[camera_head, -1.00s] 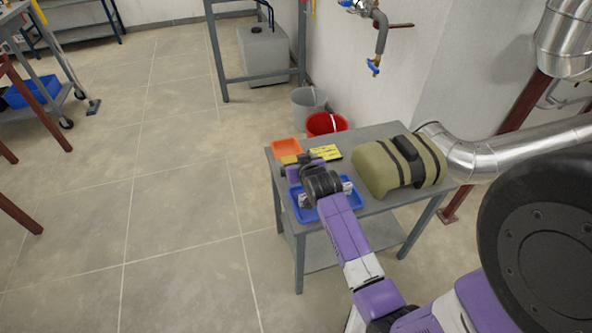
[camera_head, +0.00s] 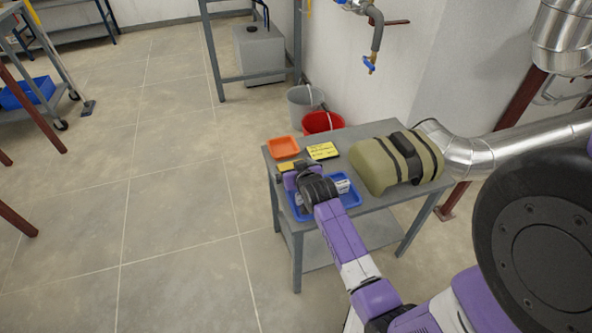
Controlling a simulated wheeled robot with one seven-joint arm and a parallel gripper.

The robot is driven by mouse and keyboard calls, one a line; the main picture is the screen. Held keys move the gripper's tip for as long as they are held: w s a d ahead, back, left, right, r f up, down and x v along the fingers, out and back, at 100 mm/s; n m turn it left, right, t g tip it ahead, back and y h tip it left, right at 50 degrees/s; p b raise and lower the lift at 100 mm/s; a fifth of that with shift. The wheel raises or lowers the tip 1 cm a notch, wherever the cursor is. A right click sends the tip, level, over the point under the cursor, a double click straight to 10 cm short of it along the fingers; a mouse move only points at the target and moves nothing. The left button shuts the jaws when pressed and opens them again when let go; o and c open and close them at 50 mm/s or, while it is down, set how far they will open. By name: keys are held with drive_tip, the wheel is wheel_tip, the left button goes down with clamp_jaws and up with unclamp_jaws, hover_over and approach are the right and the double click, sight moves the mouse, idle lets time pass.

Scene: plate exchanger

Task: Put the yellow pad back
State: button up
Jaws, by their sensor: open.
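The yellow pad (camera_head: 322,151) lies on the grey table, toward its back edge, with dark marks on its face and a dark edge showing around it. My gripper (camera_head: 292,167) is open over the table's left side, to the left of and nearer than the pad, and apart from it. My wrist hides the fingertips in part. A small yellowish patch (camera_head: 286,166) shows beside the gripper; I cannot tell what it is.
An orange tray (camera_head: 285,147) sits at the table's back left corner. A blue tray (camera_head: 351,203) lies under my wrist, its contents mostly hidden. An olive case with black straps (camera_head: 372,166) fills the right side. Red and grey buckets (camera_head: 323,121) stand behind the table.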

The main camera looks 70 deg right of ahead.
drive_tip(key=p+v, duration=0.2)
drive_tip(key=v, duration=0.9)
drive_tip(key=shift+s+a+r, duration=0.1)
drive_tip(key=shift+s+a, duration=0.1)
drive_tip(key=shift+a, duration=0.15)
drive_tip(key=s+a+r+n+t+y, duration=0.1)
drive_tip(key=s+a+n+t+y, duration=0.1)
drive_tip(key=a, duration=0.9)
drive_tip(key=s+a+r+n+t+y, duration=0.1)
drive_tip(key=s+a+n+t, duration=0.1)
drive_tip(key=a, duration=0.8)
drive_tip(key=s+a+r+n+t+y, duration=0.3)
drive_tip(key=s+a+r+n+y, duration=0.2)
drive_tip(key=s+a+r, duration=0.6)
drive_tip(key=shift+s+a+r+n+y, duration=0.4)
drive_tip(key=shift+a+r+y, duration=0.2)
drive_tip(key=shift+a, duration=0.6)
wheel_tip(320, 180, up, 8)
drive_tip(key=p, duration=0.9)
drive_tip(key=shift+r, duration=0.25)
